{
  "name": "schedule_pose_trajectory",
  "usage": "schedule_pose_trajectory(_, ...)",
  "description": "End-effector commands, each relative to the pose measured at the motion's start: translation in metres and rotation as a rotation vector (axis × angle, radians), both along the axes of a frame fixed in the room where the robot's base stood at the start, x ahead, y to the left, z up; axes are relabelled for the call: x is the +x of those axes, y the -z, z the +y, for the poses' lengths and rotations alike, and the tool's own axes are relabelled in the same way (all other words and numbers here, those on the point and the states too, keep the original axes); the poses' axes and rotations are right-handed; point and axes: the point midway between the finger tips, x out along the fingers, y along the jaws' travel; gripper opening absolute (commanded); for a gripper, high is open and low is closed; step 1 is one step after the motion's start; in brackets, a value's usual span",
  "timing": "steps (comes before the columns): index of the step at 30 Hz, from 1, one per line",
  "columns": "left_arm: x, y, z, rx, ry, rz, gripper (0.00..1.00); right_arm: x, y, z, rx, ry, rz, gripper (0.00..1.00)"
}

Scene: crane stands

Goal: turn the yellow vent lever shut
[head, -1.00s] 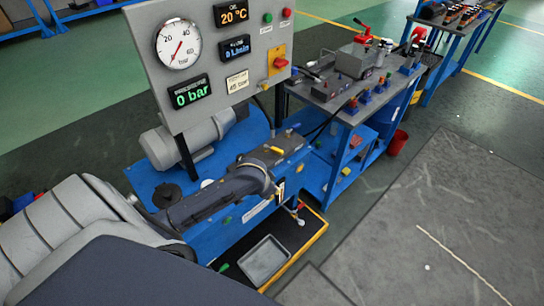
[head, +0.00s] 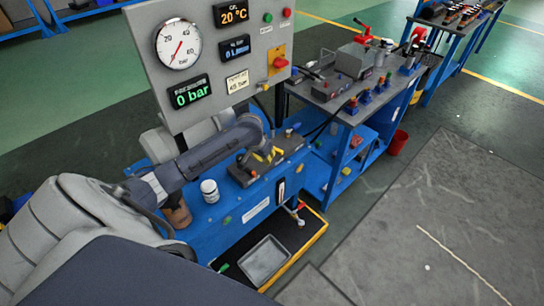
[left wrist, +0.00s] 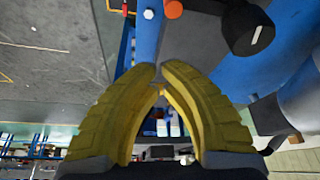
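The yellow vent lever (head: 278,151) appears as a small yellow bar on a dark grey block on top of the blue bench unit in the head view. My left gripper (head: 264,157) is just left of it, its yellow fingers pointing down at the block. Fingers and lever are small and the same colour, so I cannot tell if they touch. In the left wrist view the left gripper (left wrist: 159,68) has its fingertips together, with no lever discernible between them. My right gripper is in neither view.
A gauge panel (head: 215,110) stands behind the bench unit, its display reading 0 bar. A white-lidded jar (head: 209,190) stands beneath my left arm. A grey tray (head: 263,262) lies in front.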

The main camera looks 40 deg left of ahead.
Motion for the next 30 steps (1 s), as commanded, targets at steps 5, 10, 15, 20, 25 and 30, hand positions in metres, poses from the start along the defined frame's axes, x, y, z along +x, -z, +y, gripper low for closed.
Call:
schedule_pose_trajectory(5, 0.012, 0.030, 0.000, -0.002, -0.001, 0.002, 0.00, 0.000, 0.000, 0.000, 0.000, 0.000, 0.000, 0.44)
schedule_pose_trajectory(10, 0.029, 0.042, 0.002, -0.001, -0.001, -0.002, 0.00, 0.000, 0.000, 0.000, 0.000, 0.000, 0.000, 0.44)
schedule_pose_trajectory(15, 0.046, 0.043, 0.003, 0.000, 0.001, -0.001, 0.00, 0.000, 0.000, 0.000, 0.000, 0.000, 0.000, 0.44)
schedule_pose_trajectory(20, 0.054, 0.043, 0.004, 0.001, 0.001, 0.000, 0.00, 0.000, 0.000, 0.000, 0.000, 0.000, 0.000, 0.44)
schedule_pose_trajectory(25, 0.057, 0.042, 0.004, 0.001, 0.002, -0.001, 0.00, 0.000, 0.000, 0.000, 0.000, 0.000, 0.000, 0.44)
schedule_pose_trajectory(30, 0.057, 0.042, 0.004, 0.001, 0.002, -0.001, 0.00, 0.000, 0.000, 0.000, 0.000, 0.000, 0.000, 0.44)
